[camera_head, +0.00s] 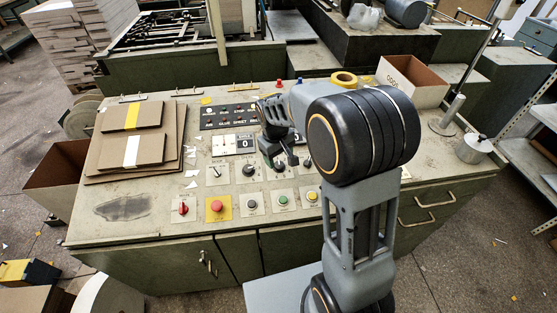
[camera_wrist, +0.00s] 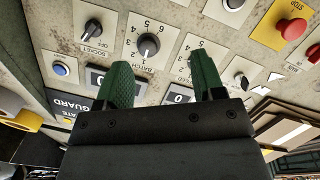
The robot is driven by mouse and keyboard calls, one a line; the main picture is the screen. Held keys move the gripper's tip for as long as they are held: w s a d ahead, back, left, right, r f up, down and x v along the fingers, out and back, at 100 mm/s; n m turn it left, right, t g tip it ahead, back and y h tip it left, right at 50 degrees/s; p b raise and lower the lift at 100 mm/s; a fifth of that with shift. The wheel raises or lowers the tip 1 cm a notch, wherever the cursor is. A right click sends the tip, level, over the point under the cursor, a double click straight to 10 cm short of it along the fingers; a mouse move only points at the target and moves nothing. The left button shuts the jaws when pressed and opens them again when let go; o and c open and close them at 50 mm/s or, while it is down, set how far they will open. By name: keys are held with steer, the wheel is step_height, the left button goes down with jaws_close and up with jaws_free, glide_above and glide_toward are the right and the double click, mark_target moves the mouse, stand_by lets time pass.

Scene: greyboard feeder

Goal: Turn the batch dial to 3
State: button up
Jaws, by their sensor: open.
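The batch dial (camera_wrist: 148,45) is a black round knob with a pale pointer mark on a white plate lettered BATCH, with numbers around it. It sits just beyond my gripper in the wrist view, where the panel appears upside down. I cannot read for certain which number it points to. In the head view the dial (camera_head: 279,166) is small and partly crowded by my gripper (camera_head: 277,152). My gripper is open, its two green fingers apart in the wrist view (camera_wrist: 163,78). The dial lies beyond the gap between the fingertips, and nothing is held.
The SOCKET knob (camera_wrist: 92,27) and another numbered dial (camera_wrist: 188,68) flank the batch dial. A red stop button (camera_head: 216,205) and several push buttons line the panel's front. Cardboard sheets (camera_head: 128,150) lie left; an open carton (camera_head: 411,82) and yellow tape roll (camera_head: 344,79) stand behind.

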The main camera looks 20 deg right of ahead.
mark_target(279, 164)
steer(key=w+r+n, duration=0.2)
steer(key=w+n, duration=0.1)
steer(key=w, duration=0.3)
steer(key=shift+t, duration=0.4)
steer(key=f, duration=0.4)
steer(key=w+d+f+p, duration=0.1)
steer(key=f, duration=0.4)
steer(key=d+f, duration=0.1)
steer(key=f, duration=0.4)
steer(key=shift+w, duration=0.15)
steer(key=shift+c, duration=0.2)
steer(key=c, duration=0.9)
